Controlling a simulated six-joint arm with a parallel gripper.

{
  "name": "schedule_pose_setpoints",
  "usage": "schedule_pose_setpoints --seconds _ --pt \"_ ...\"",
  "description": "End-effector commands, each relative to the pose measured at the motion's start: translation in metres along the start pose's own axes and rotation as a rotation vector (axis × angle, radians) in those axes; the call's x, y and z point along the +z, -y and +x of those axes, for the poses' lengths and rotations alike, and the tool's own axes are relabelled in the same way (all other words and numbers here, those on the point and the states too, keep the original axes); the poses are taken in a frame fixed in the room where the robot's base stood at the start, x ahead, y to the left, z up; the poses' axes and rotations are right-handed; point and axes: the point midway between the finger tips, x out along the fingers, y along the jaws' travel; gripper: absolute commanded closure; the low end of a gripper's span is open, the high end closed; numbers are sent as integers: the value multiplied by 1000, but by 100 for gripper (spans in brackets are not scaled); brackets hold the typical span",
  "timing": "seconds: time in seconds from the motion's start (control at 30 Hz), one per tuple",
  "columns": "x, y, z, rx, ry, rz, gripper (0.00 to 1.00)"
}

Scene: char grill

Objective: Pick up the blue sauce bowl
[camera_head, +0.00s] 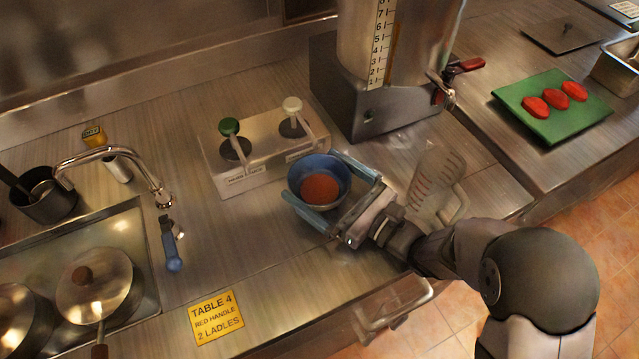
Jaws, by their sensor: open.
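The blue sauce bowl (300,174) stands upright on the steel counter, with reddish-brown sauce (320,189) in it. My gripper (322,189) reaches in from the right and is open, with one finger along the far right side of the bowl and the other along its near left side. The bowl sits between the two fingers. I cannot tell whether either finger touches the bowl.
A two-pump dispenser (262,158) stands close behind the bowl. A large dispenser with a scale (390,60) is behind, and a clear measuring jug (437,185) is right of my gripper. A sink with pans (140,235) is left. A yellow sign (216,317) lies in front.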

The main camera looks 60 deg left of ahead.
Motion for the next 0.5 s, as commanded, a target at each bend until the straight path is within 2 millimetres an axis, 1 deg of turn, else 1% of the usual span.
schedule_pose_setpoints --seconds 0.07,0.1,0.17,0.2,0.23,0.27,0.3,0.5 --pt "0 0 0 0 0 0 0" --pt "0 0 0 0 0 0 5" --pt "0 0 0 0 0 0 19" --pt "0 0 0 0 0 0 29" --pt "0 0 0 0 0 0 36" --pt "0 0 0 0 0 0 37" --pt "1 0 0 0 3 -1 41" --pt "2 0 0 0 3 -1 41"
